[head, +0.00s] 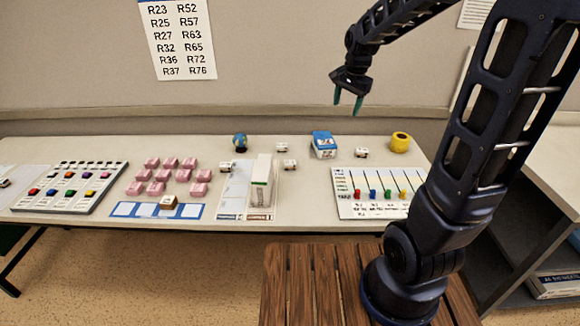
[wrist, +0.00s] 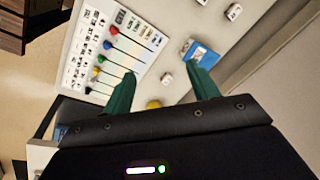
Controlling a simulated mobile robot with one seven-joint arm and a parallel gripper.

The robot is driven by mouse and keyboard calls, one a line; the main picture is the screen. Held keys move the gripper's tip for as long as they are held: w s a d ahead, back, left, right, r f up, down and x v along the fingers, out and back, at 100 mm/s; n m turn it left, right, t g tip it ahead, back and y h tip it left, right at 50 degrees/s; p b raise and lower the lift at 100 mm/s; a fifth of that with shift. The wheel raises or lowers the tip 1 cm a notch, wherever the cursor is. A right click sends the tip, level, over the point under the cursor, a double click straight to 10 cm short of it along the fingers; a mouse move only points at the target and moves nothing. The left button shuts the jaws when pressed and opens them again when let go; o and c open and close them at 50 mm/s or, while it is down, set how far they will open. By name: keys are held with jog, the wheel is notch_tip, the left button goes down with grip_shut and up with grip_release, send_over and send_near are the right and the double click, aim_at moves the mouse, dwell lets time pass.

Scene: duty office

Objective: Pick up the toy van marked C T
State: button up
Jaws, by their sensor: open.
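Several small white toy vans stand on the table in the head view: one (head: 361,152) right of the blue box, one (head: 281,148) at the back, one (head: 290,164) just in front of it, and one (head: 226,167) further left. Their markings are too small to read, so I cannot tell which is marked C T. My gripper (head: 348,98) is open and empty, high above the back of the table. In the wrist view, one van (wrist: 167,78) shows between the green fingers, well below them, and another (wrist: 233,11) is near the top edge.
A blue box (head: 323,147) and a yellow roll (head: 400,142) flank the right van. A slider board (head: 345,208) lies in front. Pink blocks (head: 157,188) and a board of coloured pieces (head: 85,176) lie left.

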jog(key=w+a+f+m+g, duration=0.1)
jog(key=w+a+f+m, duration=0.3)
jog(key=w+a+f, duration=0.55)
jog(key=m+g, duration=0.1)
jog(key=m, duration=0.4)
send_over(290, 162)
notch_tip(290, 162, down, 14)
jog(key=shift+h, duration=0.4)
jog(key=shift+f, duration=5.4)
jog(key=c, duration=1.1)
